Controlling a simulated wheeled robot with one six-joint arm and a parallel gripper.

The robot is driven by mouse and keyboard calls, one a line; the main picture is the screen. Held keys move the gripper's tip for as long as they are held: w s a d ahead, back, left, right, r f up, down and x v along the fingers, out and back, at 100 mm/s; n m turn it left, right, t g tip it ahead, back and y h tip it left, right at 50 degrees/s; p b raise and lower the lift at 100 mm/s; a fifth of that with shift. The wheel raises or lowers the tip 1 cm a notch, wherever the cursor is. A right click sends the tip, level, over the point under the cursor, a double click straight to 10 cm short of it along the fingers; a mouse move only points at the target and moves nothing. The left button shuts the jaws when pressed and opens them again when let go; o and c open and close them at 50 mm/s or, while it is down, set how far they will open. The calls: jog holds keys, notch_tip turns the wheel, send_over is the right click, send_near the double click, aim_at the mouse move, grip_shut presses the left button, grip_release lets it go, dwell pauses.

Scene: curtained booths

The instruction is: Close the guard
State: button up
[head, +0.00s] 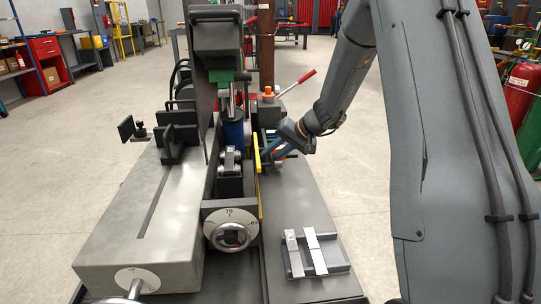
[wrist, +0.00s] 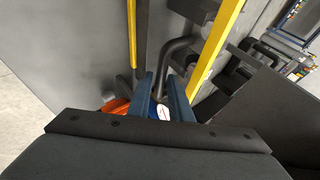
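The guard (head: 258,180) shows in the head view as a narrow yellow-edged panel, seen nearly edge-on, on the right side of the machine. In the wrist view two yellow strips (wrist: 215,48) run beside grey surfaces. A dark bent bar (wrist: 174,55), like a handle, lies between these strips. My gripper (head: 266,157) is right beside the guard in the head view. In the wrist view its blue fingers (wrist: 161,80) stand apart with the end of the dark bar between their tips. I cannot tell whether they press on it.
A grey machine bed (head: 140,225) lies to the left, with a round dial and knob (head: 230,232) in front. A small tray with metal bars (head: 312,252) sits on the right deck. A red-handled lever (head: 298,84) stands behind my gripper. Open floor lies on both sides.

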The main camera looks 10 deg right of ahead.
jog(key=v, duration=0.7)
jog(key=shift+p, duration=0.45)
